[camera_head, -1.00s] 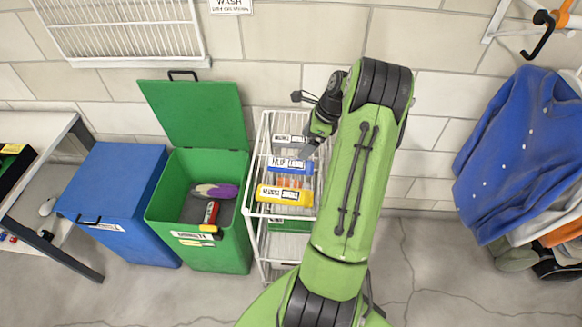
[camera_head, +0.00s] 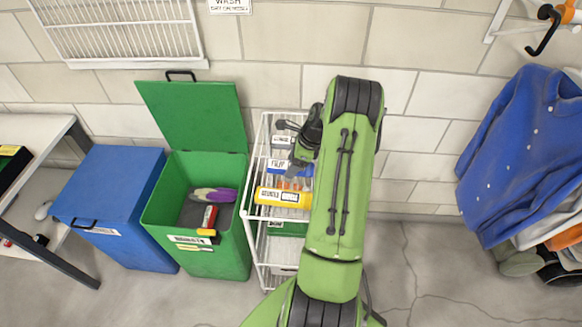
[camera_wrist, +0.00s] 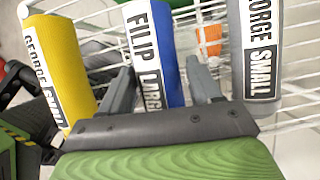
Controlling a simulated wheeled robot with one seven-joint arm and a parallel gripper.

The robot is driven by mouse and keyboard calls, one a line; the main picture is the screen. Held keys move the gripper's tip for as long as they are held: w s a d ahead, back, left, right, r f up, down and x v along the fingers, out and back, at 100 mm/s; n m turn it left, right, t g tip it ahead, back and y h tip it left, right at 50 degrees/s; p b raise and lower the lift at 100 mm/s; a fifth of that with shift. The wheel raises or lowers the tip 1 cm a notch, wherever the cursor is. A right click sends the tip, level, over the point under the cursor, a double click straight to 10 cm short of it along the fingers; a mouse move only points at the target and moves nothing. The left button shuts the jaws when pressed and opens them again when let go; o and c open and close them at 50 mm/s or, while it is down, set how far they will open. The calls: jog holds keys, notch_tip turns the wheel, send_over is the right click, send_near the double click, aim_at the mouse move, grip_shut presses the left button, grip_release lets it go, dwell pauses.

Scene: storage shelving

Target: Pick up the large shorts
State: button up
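A blue item labelled "FILIP LARGE" (camera_wrist: 155,50) lies between a yellow item (camera_wrist: 57,62) and a grey item labelled "GEORGE SMALL" (camera_wrist: 262,45) in the wrist view. The yellow label also reads "GEORGE SMALL". In the head view the blue item (camera_head: 277,165) is on top of the white wire rack. My gripper (camera_wrist: 158,72) is open, with one finger on each side of the blue item. I cannot tell whether the fingers touch it. In the head view my gripper (camera_head: 292,172) is over the rack, partly covering the blue item.
The white wire rack (camera_head: 248,205) has lower shelves. An open green bin (camera_head: 215,262) holding a few items stands to its left, next to a blue bin (camera_head: 110,190). Blue clothing (camera_head: 515,150) hangs at right. The floor right of the rack is clear.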

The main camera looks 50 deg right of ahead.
jog(key=c, duration=0.7)
